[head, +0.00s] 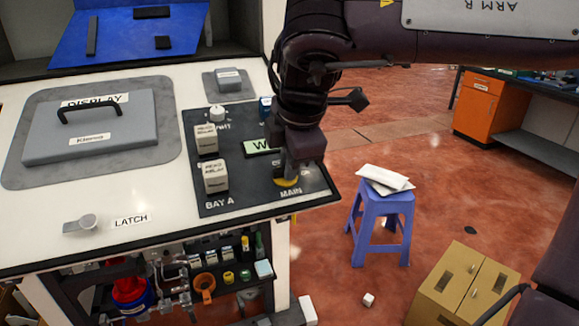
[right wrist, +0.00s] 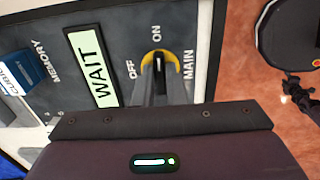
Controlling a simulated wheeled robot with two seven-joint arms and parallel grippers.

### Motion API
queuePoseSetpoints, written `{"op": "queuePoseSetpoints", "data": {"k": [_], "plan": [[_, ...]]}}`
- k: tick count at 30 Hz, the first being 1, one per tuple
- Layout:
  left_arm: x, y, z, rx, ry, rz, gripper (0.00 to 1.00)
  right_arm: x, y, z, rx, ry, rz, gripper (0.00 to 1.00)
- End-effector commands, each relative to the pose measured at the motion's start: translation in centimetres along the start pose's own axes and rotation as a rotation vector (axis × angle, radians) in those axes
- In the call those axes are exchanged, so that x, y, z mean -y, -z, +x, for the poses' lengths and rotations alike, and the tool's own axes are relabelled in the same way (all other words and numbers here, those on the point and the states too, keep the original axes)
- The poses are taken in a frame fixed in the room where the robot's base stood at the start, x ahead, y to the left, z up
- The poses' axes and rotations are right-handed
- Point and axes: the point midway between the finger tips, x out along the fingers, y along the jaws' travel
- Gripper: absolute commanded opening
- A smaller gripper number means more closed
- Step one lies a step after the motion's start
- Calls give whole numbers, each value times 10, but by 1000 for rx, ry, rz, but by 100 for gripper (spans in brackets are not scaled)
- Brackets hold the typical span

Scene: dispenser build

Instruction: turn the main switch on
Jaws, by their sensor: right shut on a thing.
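The main switch (head: 288,183) is a yellow dial at the front right corner of the dark panel, beside the word MAIN. My right gripper (head: 289,168) comes down on it from above, shut on its knob, and hides most of it in the head view. In the right wrist view the main switch (right wrist: 174,55) shows a yellow rim and a black knob between my fingertips (right wrist: 160,82). The knob's white line appears to point toward ON, not OFF. My left gripper is not in view.
The dark panel (head: 235,190) also carries a green WAIT sign (head: 262,147) and white head blocks (head: 215,177). A grey display lid (head: 90,130) and a latch (head: 88,222) lie to the left. A blue stool (head: 377,215) and a cardboard box (head: 455,290) stand right of the bench.

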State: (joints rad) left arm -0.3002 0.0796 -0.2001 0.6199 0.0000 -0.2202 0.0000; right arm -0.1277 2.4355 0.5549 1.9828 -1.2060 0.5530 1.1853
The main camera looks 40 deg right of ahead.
Motion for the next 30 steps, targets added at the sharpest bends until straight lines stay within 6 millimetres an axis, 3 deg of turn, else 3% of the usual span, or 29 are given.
{"op": "queuePoseSetpoints", "data": {"k": [14,15,19,30], "plan": [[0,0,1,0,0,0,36,-2,0,-2,-2,-7,15,0],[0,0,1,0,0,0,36,-2,0,-2,-2,-7,14,16],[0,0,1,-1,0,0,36,-1,0,-2,-1,-5,13,33],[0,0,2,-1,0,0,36,-1,0,-8,0,-4,11,33]]}}
